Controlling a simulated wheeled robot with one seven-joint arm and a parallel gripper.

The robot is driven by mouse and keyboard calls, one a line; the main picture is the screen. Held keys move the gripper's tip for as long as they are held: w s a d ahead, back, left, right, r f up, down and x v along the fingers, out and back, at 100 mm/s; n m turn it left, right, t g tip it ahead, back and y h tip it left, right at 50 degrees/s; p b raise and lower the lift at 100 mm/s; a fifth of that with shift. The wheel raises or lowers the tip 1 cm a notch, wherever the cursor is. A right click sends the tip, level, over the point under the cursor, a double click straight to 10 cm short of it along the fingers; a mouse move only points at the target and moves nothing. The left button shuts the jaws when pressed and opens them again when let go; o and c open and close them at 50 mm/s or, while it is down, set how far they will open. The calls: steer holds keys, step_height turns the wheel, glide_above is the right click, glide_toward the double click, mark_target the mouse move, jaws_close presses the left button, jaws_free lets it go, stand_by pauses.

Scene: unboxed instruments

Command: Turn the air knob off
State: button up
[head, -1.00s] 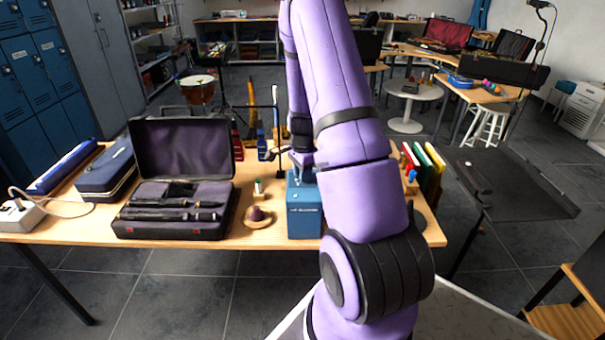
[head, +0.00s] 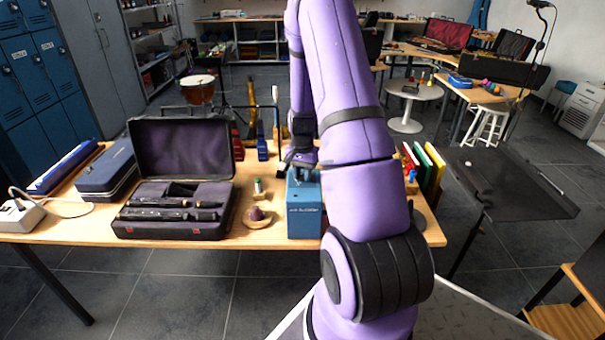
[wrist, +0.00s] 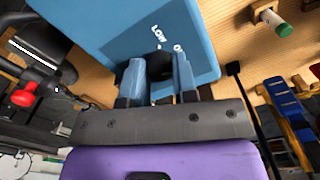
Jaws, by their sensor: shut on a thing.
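The blue air box (head: 304,215) stands at the front edge of the wooden table, with white lettering on its front. In the wrist view the box (wrist: 120,22) fills the upper middle, and the word LOW shows on its face beside a dark round knob (wrist: 158,58). My gripper (wrist: 160,75) has its two blue fingers on either side of the knob and is shut on it. In the head view my gripper (head: 302,162) is at the top of the box, partly hidden by my arm. The exact angle of the knob is hard to tell.
An open black instrument case (head: 175,225) lies left of the box. A small round wooden stand (head: 257,217) and a green-capped vial (head: 258,187) are close to the box's left side. Coloured folders (head: 430,168) stand at the right, behind my arm.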

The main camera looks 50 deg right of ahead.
mark_target(303, 175)
steer(key=shift+n, duration=1.9)
steer(key=o, duration=0.9)
steer(key=shift+r, duration=0.1)
step_height(303, 175, up, 11)
steer(key=shift+f, duration=0.15)
